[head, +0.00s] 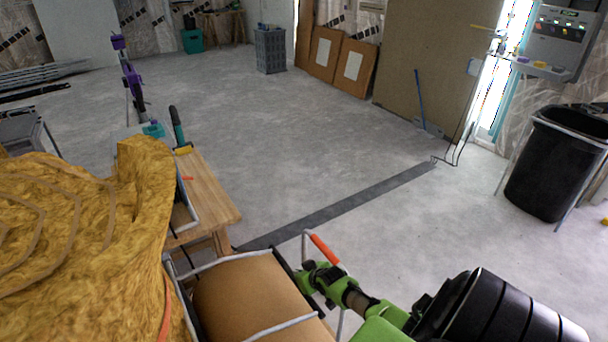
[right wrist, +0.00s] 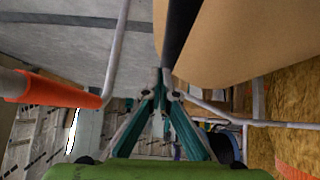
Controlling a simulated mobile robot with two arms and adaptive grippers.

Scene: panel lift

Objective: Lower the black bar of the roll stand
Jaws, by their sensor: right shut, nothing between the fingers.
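The roll stand (head: 306,240) is a pale metal frame holding a brown roll (head: 245,298) at the bottom middle of the head view. Its black bar (head: 284,264) runs along the right side of the roll. In the right wrist view the black bar (right wrist: 180,25) comes down from the top beside the brown roll (right wrist: 235,40). My right gripper (head: 304,278) is shut and empty; its fingertips (right wrist: 163,82) meet at the bar's near end. I cannot tell whether they touch it. An orange grip (head: 324,249) sits on the frame just above the gripper. My left gripper is not in view.
Yellow insulation (head: 80,235) fills the lower left. A wooden bench (head: 215,200) stands behind the roll stand. A black bin (head: 540,170) stands at the right. The grey floor (head: 300,130) beyond is mostly clear, with a dark strip (head: 350,205) across it.

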